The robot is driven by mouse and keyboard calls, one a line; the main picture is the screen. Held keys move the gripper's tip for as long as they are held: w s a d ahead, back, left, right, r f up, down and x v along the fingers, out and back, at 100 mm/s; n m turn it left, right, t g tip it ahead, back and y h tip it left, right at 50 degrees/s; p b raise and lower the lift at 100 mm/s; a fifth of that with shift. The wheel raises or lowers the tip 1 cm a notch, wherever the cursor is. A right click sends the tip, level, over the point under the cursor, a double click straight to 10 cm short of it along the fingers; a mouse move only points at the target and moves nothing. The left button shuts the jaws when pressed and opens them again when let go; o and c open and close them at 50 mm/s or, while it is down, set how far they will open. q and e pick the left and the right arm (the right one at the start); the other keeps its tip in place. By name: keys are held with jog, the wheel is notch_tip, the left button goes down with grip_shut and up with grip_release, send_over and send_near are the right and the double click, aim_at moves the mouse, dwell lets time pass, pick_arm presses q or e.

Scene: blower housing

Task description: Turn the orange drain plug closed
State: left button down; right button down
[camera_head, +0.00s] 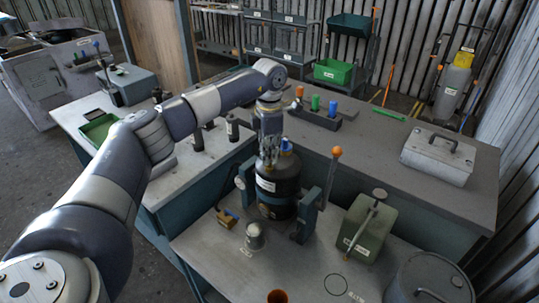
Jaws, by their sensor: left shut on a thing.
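My left gripper (269,157) comes down from the left over the top of a black cylindrical housing (283,187) with a white label. Its fingers are shut on a small part at the top of the housing and largely hide it. I cannot make out its colour or tell whether it is the orange drain plug. A blue piece (287,145) shows just right of the fingers. The housing stands upright between teal brackets (308,214). My right gripper is not in view.
An orange-knobbed lever (336,153) rises right of the housing. A rack of coloured pieces (318,118) stands behind. The rear right bench is mostly clear.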

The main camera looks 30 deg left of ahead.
pick_arm(q)
jog(key=m, duration=0.5)
jog(key=shift+w+r+m+b, duration=0.1)
jog(key=shift+r+m+b, duration=0.1)
jog(key=shift+m+b, duration=0.1)
jog(key=shift+r+m, duration=0.1)
jog(key=shift+m, duration=2)
jog(key=shift+a, duration=0.1)
jog(key=c, duration=1.8)
grip_release()
jog(key=shift+o, duration=0.6)
notch_tip(320, 180, up, 12)
jog(key=shift+f, duration=0.2)
